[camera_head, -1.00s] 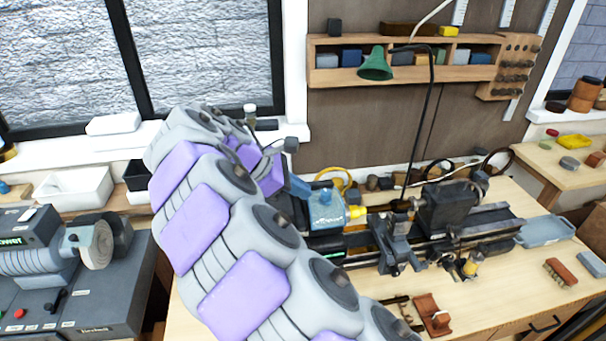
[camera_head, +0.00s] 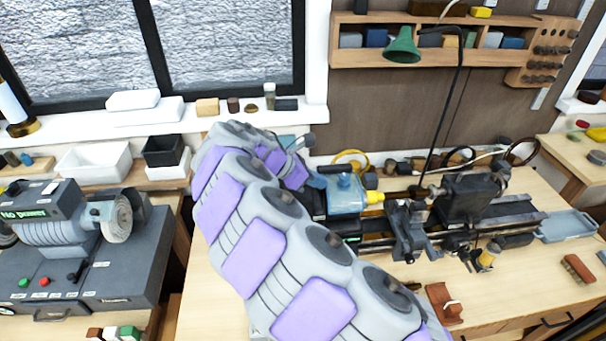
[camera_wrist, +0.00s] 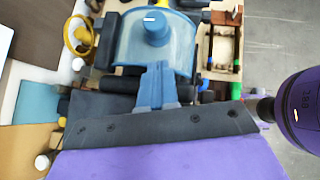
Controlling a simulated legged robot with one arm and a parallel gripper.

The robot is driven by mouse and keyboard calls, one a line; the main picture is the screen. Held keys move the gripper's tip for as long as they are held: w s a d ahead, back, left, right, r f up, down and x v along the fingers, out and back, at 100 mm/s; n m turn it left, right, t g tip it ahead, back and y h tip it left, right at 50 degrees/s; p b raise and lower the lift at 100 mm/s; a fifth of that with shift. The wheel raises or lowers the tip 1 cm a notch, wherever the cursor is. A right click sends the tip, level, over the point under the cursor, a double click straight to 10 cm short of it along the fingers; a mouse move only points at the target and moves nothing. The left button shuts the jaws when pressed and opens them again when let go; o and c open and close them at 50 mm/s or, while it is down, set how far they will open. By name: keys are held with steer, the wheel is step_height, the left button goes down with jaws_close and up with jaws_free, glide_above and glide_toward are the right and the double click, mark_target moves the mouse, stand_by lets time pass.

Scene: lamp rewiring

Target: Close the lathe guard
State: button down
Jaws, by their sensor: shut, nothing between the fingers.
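The lathe (camera_head: 470,205) stands on the wooden bench right of my arm. Its guard (camera_head: 343,193) is a clear blue cover at the lathe's left end, beside a yellow part. In the wrist view the guard (camera_wrist: 188,42) fills the upper middle, with a round blue knob on it. My gripper (camera_wrist: 158,68) has its blue fingers together and empty, the tips overlapping the guard's near edge in the picture. I cannot tell whether they touch it. In the head view my arm hides most of my gripper and the lathe's left end. How far open the guard is stays unclear.
A green lamp (camera_head: 403,45) on a thin black stem rises behind the lathe. A grinder (camera_head: 75,225) stands on the left. White bins (camera_head: 92,160) lie near the window sill. A brush (camera_head: 578,268) and a grey-blue tray (camera_head: 566,226) lie on the right.

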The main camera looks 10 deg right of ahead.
mark_target(340, 179)
steer(key=shift+w+d+r, duration=0.1)
steer(key=shift+w+d, duration=0.15)
steer(key=shift+d, duration=0.65)
steer(key=shift+w+d, duration=0.2)
steer(key=shift+d, duration=0.65)
steer(key=shift+d+r+p, duration=0.1)
steer(key=shift+d+p, duration=0.25)
steer(key=d+p, duration=0.6)
steer(key=d, duration=0.5)
steer(key=shift+a, duration=0.1)
